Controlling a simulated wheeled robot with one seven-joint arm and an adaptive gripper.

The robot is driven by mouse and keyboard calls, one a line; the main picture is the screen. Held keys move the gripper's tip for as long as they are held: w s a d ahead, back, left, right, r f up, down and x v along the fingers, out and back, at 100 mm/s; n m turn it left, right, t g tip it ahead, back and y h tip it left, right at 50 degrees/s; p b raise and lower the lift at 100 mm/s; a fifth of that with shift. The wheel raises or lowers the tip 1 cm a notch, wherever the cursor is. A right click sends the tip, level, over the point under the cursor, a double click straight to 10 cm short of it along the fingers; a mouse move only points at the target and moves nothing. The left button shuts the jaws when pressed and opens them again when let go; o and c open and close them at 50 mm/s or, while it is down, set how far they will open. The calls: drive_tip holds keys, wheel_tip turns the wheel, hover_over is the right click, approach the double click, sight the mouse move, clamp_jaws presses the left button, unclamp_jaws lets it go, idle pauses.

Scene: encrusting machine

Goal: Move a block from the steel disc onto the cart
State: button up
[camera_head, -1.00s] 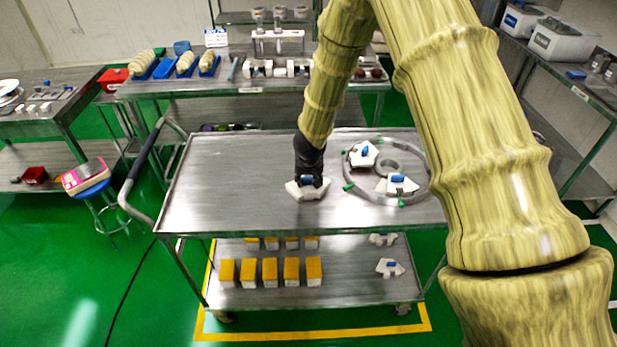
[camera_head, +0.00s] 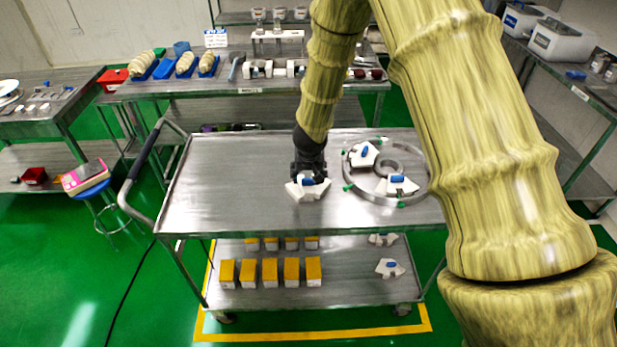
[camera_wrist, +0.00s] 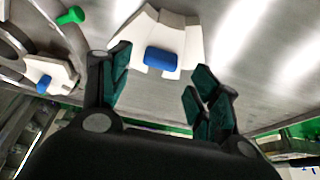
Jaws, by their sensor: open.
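A white block with a blue top (camera_head: 308,189) rests on the cart's upper shelf (camera_head: 230,190), left of the steel disc (camera_head: 352,190). It also shows in the wrist view (camera_wrist: 150,40), just beyond my fingertips. My gripper (camera_wrist: 158,85) is open, its two dark green fingers apart with the block's blue part ahead between them. In the head view my gripper (camera_head: 308,172) is directly behind and above this block. Two more white and blue blocks, one at the back (camera_head: 363,155) and one at the front (camera_head: 398,186), sit on the ring-shaped disc.
The cart's lower shelf (camera_head: 345,270) holds several yellow-topped boxes (camera_head: 270,272) and white blocks (camera_head: 389,268). The left part of the cart top is bare. A table with blue trays (camera_head: 163,68) stands behind, and a steel side table (camera_head: 580,90) at the right.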

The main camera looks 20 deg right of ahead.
drive_tip(key=v, duration=0.9)
drive_tip(key=shift+p, duration=0.3)
